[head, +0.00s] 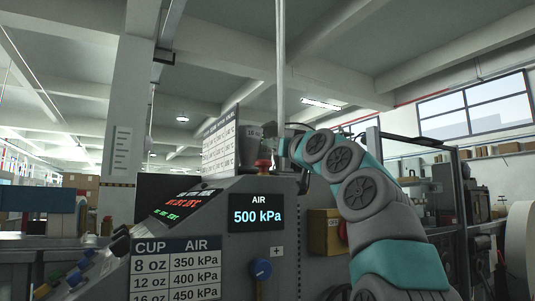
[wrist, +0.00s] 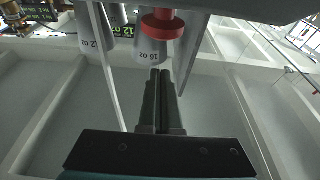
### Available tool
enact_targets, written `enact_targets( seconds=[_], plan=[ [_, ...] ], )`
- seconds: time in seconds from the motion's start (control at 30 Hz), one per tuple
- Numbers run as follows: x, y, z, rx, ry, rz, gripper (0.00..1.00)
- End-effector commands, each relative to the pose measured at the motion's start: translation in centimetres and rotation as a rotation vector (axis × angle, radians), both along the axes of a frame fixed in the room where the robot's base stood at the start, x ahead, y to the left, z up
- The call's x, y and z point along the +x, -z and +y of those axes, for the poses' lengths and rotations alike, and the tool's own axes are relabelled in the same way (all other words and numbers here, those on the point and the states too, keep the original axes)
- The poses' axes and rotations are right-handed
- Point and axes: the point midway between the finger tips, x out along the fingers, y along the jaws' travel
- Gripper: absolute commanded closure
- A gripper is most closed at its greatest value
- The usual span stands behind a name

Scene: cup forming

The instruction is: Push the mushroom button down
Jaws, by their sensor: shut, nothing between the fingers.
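The red mushroom button (head: 263,165) stands on top of the grey machine, near its right end. In the wrist view the button (wrist: 163,27) shows at the top centre, a wide red disc with a smaller red part above it in the picture. My gripper (head: 284,146) is above and to the right of the button in the head view. In the wrist view its two dark fingers (wrist: 160,72) are together and empty, with a visible gap between their tips and the button. The button's base is partly hidden in the head view.
A grey cup marked 16 OZ (wrist: 152,50) is close by the button, with a 12 OZ cup (wrist: 88,28) farther left.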

Motion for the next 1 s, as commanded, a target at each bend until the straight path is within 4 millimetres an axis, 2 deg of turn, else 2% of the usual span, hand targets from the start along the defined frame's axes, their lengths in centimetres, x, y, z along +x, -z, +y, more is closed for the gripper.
enact_targets(
  seconds=[0.33, 0.6, 1.0],
  plan=[
    [-3.7, 1.2, -2.3, 0.002, -0.002, -0.004, 1.00],
    [-5.6, 1.6, -3.7, 0.003, 0.000, -0.005, 1.00],
    [-6.1, 1.8, -4.1, 0.002, 0.000, -0.002, 1.00]
  ],
)
